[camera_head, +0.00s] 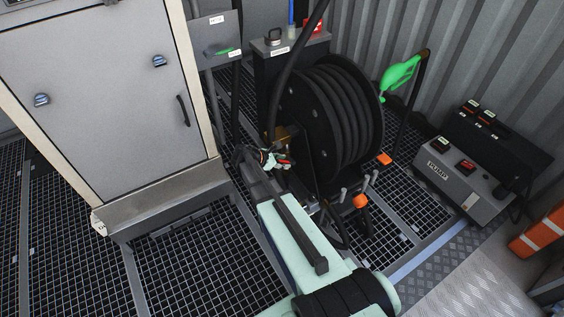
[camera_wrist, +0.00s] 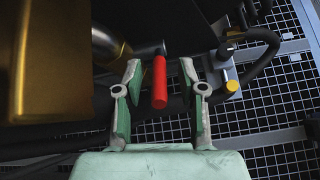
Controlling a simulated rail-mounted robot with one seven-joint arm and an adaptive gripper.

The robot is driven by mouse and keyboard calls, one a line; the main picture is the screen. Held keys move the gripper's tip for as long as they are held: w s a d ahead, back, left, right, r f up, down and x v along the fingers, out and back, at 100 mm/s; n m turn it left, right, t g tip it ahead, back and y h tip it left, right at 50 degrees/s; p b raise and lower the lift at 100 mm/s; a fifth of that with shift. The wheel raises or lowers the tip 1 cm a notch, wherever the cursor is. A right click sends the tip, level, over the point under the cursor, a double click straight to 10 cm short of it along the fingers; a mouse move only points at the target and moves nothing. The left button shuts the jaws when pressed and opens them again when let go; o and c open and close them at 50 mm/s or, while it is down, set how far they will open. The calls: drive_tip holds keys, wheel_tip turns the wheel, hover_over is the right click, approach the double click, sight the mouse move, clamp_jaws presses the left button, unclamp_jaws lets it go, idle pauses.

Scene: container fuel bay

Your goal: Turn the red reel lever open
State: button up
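The red reel lever (camera_wrist: 159,84) shows in the wrist view as a red cylindrical handle on a dark stem. It points toward my gripper. My gripper (camera_wrist: 160,77) is open, with one finger on each side of the lever; a gap shows at both sides, so it does not grip it. In the head view my gripper (camera_head: 271,160) is at the lower left of the black hose reel (camera_head: 333,115). A small bit of red (camera_head: 284,162) shows there beside the fingers, mostly hidden. A brass fitting (camera_wrist: 110,45) is left of the lever in the wrist view.
A yellow-tipped knob (camera_wrist: 231,80) on a grey block is right of my gripper, with a black hose curving past. A grey cabinet (camera_head: 100,95) stands left. The pump box (camera_head: 465,180) and a green fuel nozzle (camera_head: 399,74) are right. The floor is metal grating.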

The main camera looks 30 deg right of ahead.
drive_tip(key=v, duration=1.2)
